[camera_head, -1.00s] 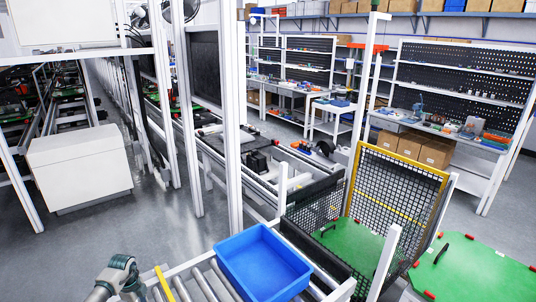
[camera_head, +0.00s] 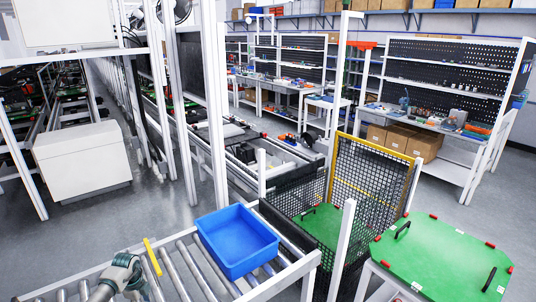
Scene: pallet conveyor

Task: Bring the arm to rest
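A teal and grey joint of one of my arms shows at the bottom left of the head view, in front of the roller conveyor (camera_head: 180,272). No gripper fingers can be made out on it. My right arm is out of view. A blue bin (camera_head: 238,268) sits on the rollers to the right of the visible arm part. The bin looks empty.
A yellow bar (camera_head: 152,257) stands at the conveyor beside my arm. A black mesh guard with a yellow frame (camera_head: 372,142) rises right of the bin. A green-topped table (camera_head: 440,262) with black handles stands at the right.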

